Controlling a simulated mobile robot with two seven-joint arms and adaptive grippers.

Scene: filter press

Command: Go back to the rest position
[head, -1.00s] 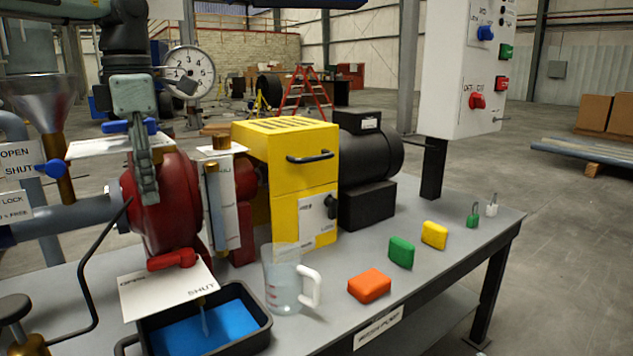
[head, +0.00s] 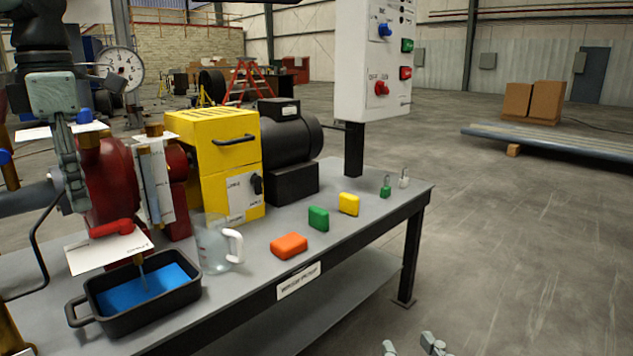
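My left gripper (head: 76,205) hangs fingers down at the left, in front of the red pump casing (head: 112,180). I see it edge-on, so its finger gap is hidden, and I see nothing hanging from it. My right gripper (head: 411,346) shows only its fingertips at the bottom edge, over the floor beyond the bench front. Its fingertips are apart with nothing between them.
The grey bench (head: 355,225) carries a black tray (head: 190,300) with blue liquid, a clear jug (head: 215,248), an orange block (head: 289,245), a green block (head: 318,218), a yellow block (head: 349,204) and padlocks. A control box (head: 375,60) stands behind.

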